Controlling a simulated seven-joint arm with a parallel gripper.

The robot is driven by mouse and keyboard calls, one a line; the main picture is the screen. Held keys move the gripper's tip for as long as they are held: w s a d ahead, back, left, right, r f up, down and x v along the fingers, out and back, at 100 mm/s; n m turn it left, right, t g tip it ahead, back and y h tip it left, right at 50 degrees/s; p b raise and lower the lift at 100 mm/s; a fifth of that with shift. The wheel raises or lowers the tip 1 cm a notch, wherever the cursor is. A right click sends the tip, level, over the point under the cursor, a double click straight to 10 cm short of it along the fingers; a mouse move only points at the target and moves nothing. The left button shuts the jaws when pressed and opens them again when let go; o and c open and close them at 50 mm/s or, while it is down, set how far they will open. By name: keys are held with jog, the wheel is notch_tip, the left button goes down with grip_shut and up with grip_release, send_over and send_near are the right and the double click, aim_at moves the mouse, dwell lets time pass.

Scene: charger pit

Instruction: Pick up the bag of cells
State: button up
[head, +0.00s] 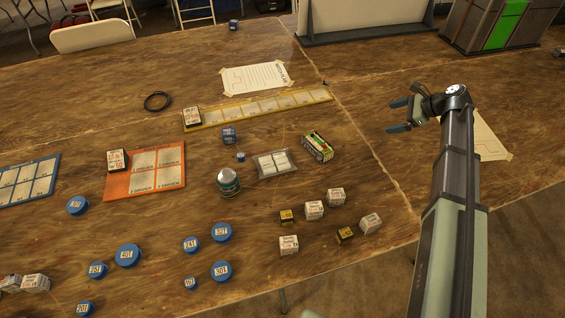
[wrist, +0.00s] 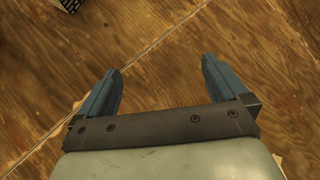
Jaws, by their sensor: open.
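What looks like the bag of cells (head: 263,172) is a flat, clear-grey pouch with two white pieces in it, lying on the wooden table in the middle of the head view. My gripper (head: 394,115) is over the right part of the table, well to the right of the pouch and apart from it. Its two blue fingers are spread and empty. In the wrist view, my gripper (wrist: 161,70) has only bare table between its fingers. The pouch does not show in the wrist view.
A green-and-white pack (head: 317,147) lies just right of the pouch, and a tin (head: 229,183) stands to its left. Small boxes (head: 314,210) sit in front. A yellow strip tray (head: 213,119) lies behind. Bare table lies between pack and gripper.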

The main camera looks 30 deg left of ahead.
jog(key=s+a+r+n+g+h, duration=0.1)
jog(key=s+a+n, duration=0.1)
jog(key=s+a, duration=0.45)
jog(key=s+a+r+n+g+h, duration=0.15)
jog(key=s+a, duration=0.25)
jog(key=a, duration=0.5)
jog(key=n+g+h, duration=0.2)
jog(key=n+h, duration=0.1)
jog(key=h, duration=0.1)
send_near(276, 160)
jog(key=s+f, duration=0.1)
jog(key=s+a+f, duration=0.1)
jog(key=f, duration=0.1)
jog(key=shift+a+m+t, duration=0.2)
jog(key=shift+m+t, duration=0.05)
jog(key=shift+y, duration=0.25)
jog(key=shift+w+d+x, duration=0.15)
jog(key=shift+x, duration=1.25)
jog(key=shift+w+d+x, duration=0.1)
jog(key=shift+w+x, duration=0.05)
jog(key=shift+x, duration=1.25)
jog(key=shift+f, duration=0.15)
jog(key=shift+c, duration=0.2)
jog(key=c, duration=1)
